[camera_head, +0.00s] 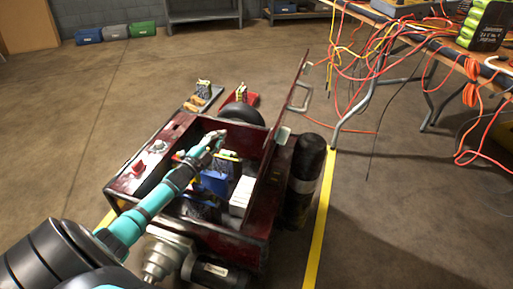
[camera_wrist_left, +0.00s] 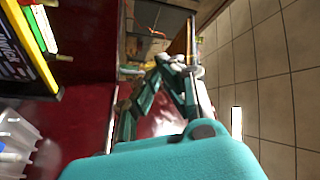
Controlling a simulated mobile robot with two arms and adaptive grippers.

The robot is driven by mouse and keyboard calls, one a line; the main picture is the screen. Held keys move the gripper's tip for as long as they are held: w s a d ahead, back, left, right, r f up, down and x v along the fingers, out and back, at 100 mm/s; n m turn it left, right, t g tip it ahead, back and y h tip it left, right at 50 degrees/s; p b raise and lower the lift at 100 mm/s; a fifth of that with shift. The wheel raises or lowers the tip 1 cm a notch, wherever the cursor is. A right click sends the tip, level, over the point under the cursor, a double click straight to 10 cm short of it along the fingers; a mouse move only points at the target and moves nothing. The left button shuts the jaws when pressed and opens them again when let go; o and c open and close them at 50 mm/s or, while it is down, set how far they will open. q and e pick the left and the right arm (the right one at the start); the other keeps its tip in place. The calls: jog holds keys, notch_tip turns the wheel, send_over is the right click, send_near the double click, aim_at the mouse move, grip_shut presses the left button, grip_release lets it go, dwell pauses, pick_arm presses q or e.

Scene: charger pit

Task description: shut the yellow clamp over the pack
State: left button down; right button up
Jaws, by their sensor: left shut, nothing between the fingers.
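My left gripper (camera_head: 214,139) is shut and empty, above the far part of the open red box (camera_head: 125,184). A yellow part (camera_head: 228,155), which may be the yellow clamp, shows just beside and below the fingertips. I cannot tell whether it is open or shut. In the left wrist view, a dark pack (camera_wrist_left: 14,52) with white lettering and a yellow edge strip (camera_wrist_left: 28,45) stands at the left edge, partly cut off. The shut teal fingers (camera_wrist_left: 172,65) are apart from it, beside a dark red wall. My right gripper is not in view.
Inside the box are a blue block (camera_head: 214,182) and a white block (camera_head: 242,195). The raised red lid (camera_head: 278,140) and a black cylinder (camera_head: 306,172) stand at the right. Orange cables (camera_head: 365,70) hang from a table. The floor at left is clear.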

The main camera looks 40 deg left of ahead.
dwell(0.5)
pick_arm(q)
notch_tip(320, 180, up, 10)
dwell(0.5)
jog(key=shift+s+a+f, duration=0.1)
dwell(0.4)
